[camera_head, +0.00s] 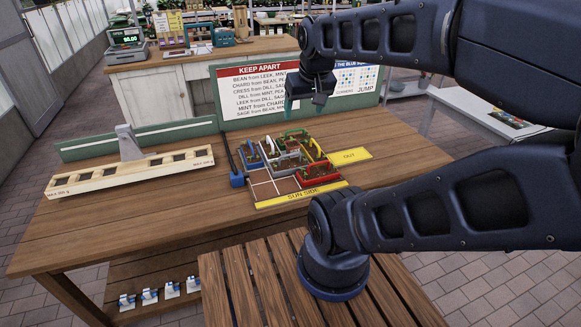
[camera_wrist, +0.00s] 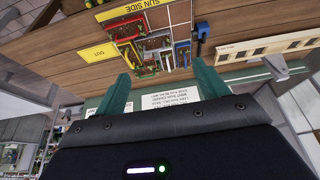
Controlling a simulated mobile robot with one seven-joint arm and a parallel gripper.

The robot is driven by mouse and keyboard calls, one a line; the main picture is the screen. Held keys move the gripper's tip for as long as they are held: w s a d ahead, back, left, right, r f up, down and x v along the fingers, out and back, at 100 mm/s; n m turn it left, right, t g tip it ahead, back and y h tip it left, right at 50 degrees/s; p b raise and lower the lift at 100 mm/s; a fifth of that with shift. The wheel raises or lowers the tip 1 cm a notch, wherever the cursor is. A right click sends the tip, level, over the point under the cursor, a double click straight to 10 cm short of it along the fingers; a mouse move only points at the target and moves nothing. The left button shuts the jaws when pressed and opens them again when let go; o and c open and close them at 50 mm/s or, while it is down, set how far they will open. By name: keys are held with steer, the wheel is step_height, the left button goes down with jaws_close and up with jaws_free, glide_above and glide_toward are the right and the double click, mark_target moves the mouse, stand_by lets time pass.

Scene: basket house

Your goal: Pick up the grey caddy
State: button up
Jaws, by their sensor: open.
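The grey caddy (camera_head: 287,161) stands in the middle of a cluster of coloured caddies on the wooden table. It is small and partly crowded by its neighbours. In the wrist view a pale grey caddy (camera_wrist: 157,43) shows in the cluster, between the red and blue ones. My gripper (camera_head: 304,103) hangs above and behind the cluster, in front of the sign. Its teal fingers are apart with nothing between them, and they also show in the wrist view (camera_wrist: 158,80). The gripper does not touch any caddy.
Red (camera_head: 319,175), blue (camera_head: 250,157), green (camera_head: 293,136) and yellow (camera_head: 314,149) caddies sit close around the grey one. The SUN SIDE strip (camera_head: 301,196) and OUT plate (camera_head: 350,156) border the grid. A wooden balance rail (camera_head: 130,175) stands left. The front table area is clear.

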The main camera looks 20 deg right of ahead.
steer(key=shift+w, duration=0.15)
steer(key=m+g, duration=0.5)
steer(key=m, duration=1.3)
glide_above(290, 164)
steer(key=f, duration=2.6)
steer(key=shift+d, duration=0.2)
steer(key=shift+w+d+f, duration=0.1)
steer(key=shift+w+f, duration=0.1)
steer(key=shift+f, duration=0.7)
steer(key=shift+s+a+f, duration=0.1)
steer(key=shift+a+f, duration=0.05)
steer(key=shift+f, duration=2.3)
steer(key=shift+a+f, duration=0.15)
steer(key=shift+f, duration=2.3)
steer(key=c, duration=0.8)
